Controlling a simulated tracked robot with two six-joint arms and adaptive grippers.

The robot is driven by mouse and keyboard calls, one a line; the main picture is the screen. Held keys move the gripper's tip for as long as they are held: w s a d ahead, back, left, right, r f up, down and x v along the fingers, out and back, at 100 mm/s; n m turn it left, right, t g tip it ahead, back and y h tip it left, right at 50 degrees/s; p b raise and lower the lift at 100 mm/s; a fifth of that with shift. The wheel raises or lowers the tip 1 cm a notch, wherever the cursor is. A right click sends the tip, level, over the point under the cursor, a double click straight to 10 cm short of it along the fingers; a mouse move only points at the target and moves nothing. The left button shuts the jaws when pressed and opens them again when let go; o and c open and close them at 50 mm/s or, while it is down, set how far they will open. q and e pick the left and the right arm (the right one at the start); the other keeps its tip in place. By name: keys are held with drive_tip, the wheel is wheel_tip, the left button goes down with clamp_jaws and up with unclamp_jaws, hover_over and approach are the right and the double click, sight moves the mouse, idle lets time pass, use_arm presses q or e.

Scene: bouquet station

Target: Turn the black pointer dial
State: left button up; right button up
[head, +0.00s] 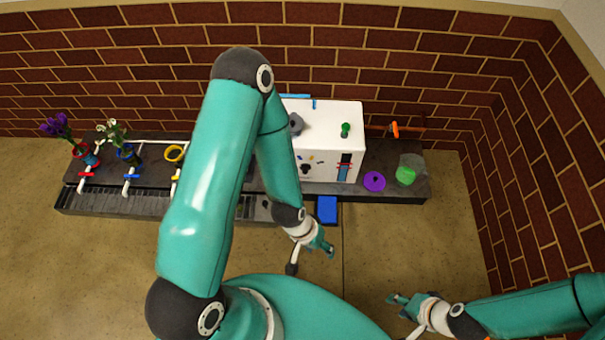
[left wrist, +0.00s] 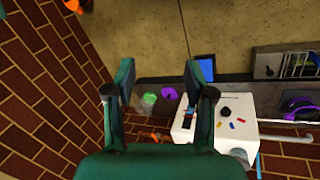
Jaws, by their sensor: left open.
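The black pointer dial (head: 305,169) is on the front face of a white box (head: 335,120), among small coloured marks. In the left wrist view the dial (left wrist: 225,112) shows on the white box (left wrist: 240,135), to the right of the gripper. My left gripper (head: 327,249) is in front of the counter, apart from the box. In the left wrist view its two fingers (left wrist: 162,85) are spread with nothing between them. My right gripper (head: 400,300) is at the lower right, away from the counter; its fingers are too small to judge.
The blue block (head: 327,209) is at the counter's front edge below the box. A purple disc (head: 374,181) and a green-topped item (head: 405,175) are right of the box. Flowers in vases (head: 125,152) stand at left. The floor in front is clear.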

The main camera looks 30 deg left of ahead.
use_arm(q)
drive_tip(key=w+f+t+b, duration=0.2)
drive_tip(key=w+f+b, duration=0.3)
drive_tip(key=f, duration=0.4)
drive_tip(key=n+t+y+b, duration=0.4)
drive_tip(key=t+y+b, duration=0.85)
drive_tip(key=b, duration=1.15)
approach(305, 173)
drive_tip(key=shift+y, duration=0.25)
drive_tip(key=b+x, duration=0.2)
drive_tip(key=x, duration=0.1)
drive_tip(key=b+x, duration=0.2)
drive_tip(key=x, duration=0.1)
drive_tip(key=b+x, duration=0.1)
drive_tip(key=x, duration=0.2)
drive_tip(key=shift+w+f+b, duration=0.3)
drive_tip(key=shift+b, duration=0.1)
